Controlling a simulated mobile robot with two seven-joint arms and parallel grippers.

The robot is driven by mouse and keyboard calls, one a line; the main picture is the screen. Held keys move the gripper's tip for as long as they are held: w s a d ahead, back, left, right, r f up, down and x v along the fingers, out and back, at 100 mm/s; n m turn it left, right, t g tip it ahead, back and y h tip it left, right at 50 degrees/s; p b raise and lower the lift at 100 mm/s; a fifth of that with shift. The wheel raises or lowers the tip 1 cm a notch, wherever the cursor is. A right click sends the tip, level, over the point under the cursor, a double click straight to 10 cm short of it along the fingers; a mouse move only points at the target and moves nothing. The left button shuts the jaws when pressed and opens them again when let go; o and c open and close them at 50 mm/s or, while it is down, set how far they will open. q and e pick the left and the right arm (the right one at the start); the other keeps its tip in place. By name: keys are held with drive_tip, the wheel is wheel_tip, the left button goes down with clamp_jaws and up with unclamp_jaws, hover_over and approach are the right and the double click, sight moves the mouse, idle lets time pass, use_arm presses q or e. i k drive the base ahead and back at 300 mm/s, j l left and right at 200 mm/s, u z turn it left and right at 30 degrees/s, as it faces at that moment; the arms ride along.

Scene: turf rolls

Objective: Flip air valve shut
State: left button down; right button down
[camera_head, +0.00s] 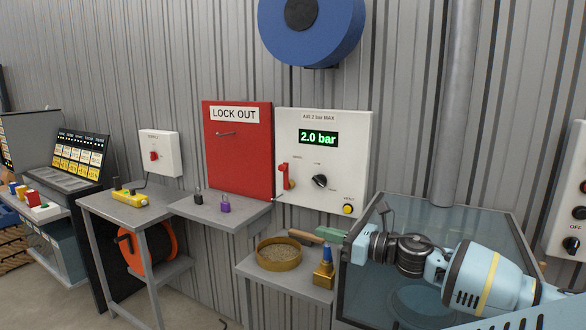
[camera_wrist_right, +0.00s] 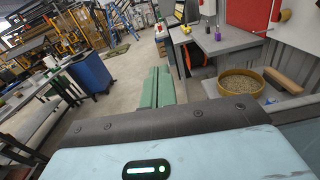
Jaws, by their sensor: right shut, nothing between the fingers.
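The white air panel (camera_head: 330,125) hangs on the corrugated wall, and its display (camera_head: 318,138) reads 2.0 bar. The red air valve lever (camera_head: 283,172) is at the panel's lower left, standing roughly upright over a brass-coloured fitting. My right gripper (camera_head: 324,234) is below the panel and to the right of the lever, clear of it. Its green fingers show in the right wrist view (camera_wrist_right: 157,88), closed side by side with nothing between them. My left gripper is in neither view.
A red lock-out box (camera_head: 238,160) is left of the panel. A glass-sided tank (camera_head: 490,220) stands at right, under my right arm.

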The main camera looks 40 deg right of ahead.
sight(284, 167)
drive_tip(key=i+l, duration=0.2)
drive_tip(key=l, duration=0.2)
drive_tip(key=i+l, duration=0.25)
drive_tip(key=l, duration=0.15)
drive_tip(key=i+l, duration=0.2)
drive_tip(key=l, duration=0.2)
drive_tip(key=i+l, duration=0.2)
drive_tip(key=l, duration=0.2)
